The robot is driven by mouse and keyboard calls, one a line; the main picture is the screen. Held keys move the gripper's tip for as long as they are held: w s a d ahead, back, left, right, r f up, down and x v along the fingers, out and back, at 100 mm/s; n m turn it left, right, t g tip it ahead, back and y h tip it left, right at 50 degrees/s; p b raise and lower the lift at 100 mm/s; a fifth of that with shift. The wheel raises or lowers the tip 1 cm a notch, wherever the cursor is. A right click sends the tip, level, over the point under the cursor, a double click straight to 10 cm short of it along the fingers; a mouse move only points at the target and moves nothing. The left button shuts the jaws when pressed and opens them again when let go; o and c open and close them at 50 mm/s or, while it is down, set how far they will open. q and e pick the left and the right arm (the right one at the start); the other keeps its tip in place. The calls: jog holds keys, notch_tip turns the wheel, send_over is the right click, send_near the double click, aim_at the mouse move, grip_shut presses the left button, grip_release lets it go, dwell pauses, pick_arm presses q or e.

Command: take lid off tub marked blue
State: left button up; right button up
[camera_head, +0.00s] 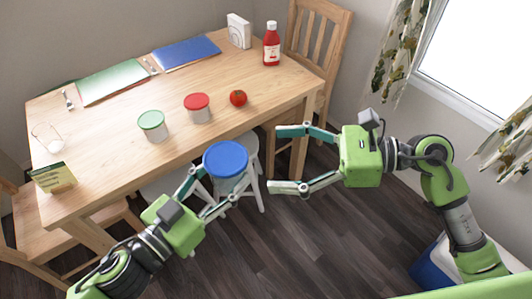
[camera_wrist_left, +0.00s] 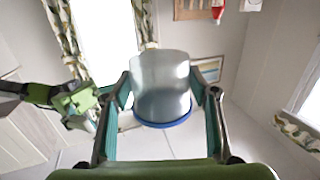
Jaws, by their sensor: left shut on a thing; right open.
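The tub with the blue lid (camera_head: 226,158) is held in the air in front of the table's near edge, lid upward in the head view. My left gripper (camera_head: 220,182) is shut on the tub's sides, one finger on each side. In the left wrist view the tub's translucent grey body (camera_wrist_left: 160,85) sits between the fingers, and the blue lid (camera_wrist_left: 165,123) shows as a rim along its lower edge. The lid is on the tub. My right gripper (camera_head: 279,160) is open and empty, to the right of the tub and apart from it.
On the table (camera_head: 110,122) stand a green-lidded tub (camera_head: 152,127), a red-lidded tub (camera_head: 198,109), a tomato (camera_head: 238,98), a ketchup bottle (camera_head: 271,47) and a glass (camera_head: 47,138). A white stool (camera_head: 252,168) is behind the held tub.

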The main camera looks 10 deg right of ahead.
aim_at(225, 157)
jog(key=x, duration=1.1)
jog(key=shift+w+a, duration=0.1)
jog(key=shift+a, duration=0.25)
jog(key=c, duration=1.4)
jog(key=shift+o, duration=0.2)
jog(key=shift+r, duration=0.15)
jog(key=shift+r, duration=0.95)
